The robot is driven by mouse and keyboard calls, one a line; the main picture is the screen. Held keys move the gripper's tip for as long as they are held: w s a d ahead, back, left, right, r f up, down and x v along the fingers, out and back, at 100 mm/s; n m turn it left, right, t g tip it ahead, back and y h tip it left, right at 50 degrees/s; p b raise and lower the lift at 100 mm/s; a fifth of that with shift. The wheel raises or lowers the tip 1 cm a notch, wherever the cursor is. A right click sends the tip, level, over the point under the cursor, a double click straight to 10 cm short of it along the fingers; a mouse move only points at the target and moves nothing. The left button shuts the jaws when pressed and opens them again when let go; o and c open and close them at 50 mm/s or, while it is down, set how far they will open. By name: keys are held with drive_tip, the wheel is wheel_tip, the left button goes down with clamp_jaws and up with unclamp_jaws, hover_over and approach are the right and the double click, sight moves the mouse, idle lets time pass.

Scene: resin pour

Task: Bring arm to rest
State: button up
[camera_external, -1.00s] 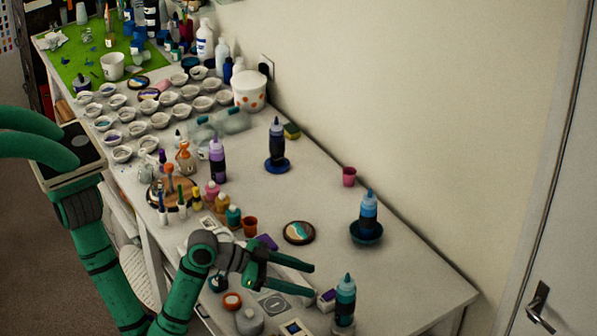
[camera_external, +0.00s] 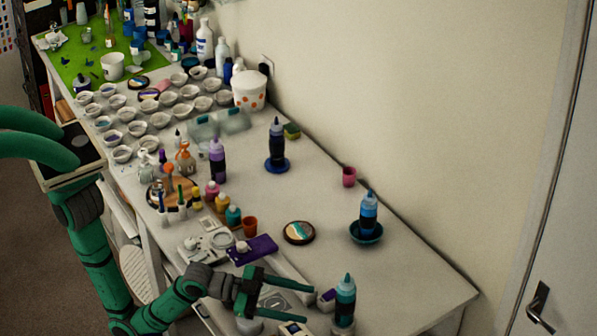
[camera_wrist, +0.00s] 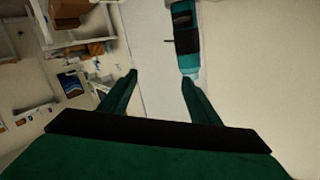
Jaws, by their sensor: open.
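My gripper (camera_external: 300,299) is open and empty over the near end of the white table (camera_external: 415,285). Its two green fingers point right, toward a teal bottle (camera_external: 345,297) with a dark band. In the wrist view my gripper (camera_wrist: 158,85) shows both fingers apart with nothing between them. The teal bottle (camera_wrist: 184,35) shows there just beyond the right fingertip; I cannot tell whether they touch. My arm is bent low at the table's near left edge.
A blue bottle (camera_external: 369,210) stands in a dark dish. A pink cup (camera_external: 349,177), a round painted coaster (camera_external: 299,232), a purple box (camera_external: 254,248) and several small bottles stand farther back. Rows of white cups fill the far left. The table's right end is clear.

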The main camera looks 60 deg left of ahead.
drive_tip(key=s+f+m+h, duration=0.1)
drive_tip(key=s+f, duration=0.1)
drive_tip(key=f, duration=0.1)
drive_tip(key=s+f+g+h, duration=0.1)
drive_tip(key=s+f, duration=0.1)
drive_tip(key=s, duration=0.1)
drive_tip(key=s+f+m+g+h, duration=0.1)
drive_tip(key=s+f, duration=0.2)
drive_tip(key=shift+s+a+f+m, duration=0.2)
drive_tip(key=shift+a+f+m, duration=0.1)
drive_tip(key=s+a+f+g+h, duration=0.15)
drive_tip(key=s+a+f, duration=0.3)
drive_tip(key=s, duration=0.55)
drive_tip(key=s+a+n+t+y, duration=0.6)
drive_tip(key=s+a+n+t, duration=0.2)
drive_tip(key=s+a+n, duration=0.55)
drive_tip(key=w+a+f+n+y, duration=0.1)
drive_tip(key=w+a+f+y, duration=0.2)
drive_tip(key=w+a, duration=0.3)
drive_tip(key=w+a+f+n+y, duration=0.1)
drive_tip(key=w+a+f+y, duration=0.2)
drive_tip(key=a, duration=0.4)
drive_tip(key=w+a+f+g+y, duration=0.1)
drive_tip(key=a+y, duration=0.3)
drive_tip(key=a, duration=1)
drive_tip(key=shift+w+f, duration=0.25)
drive_tip(key=shift+f, duration=0.05)
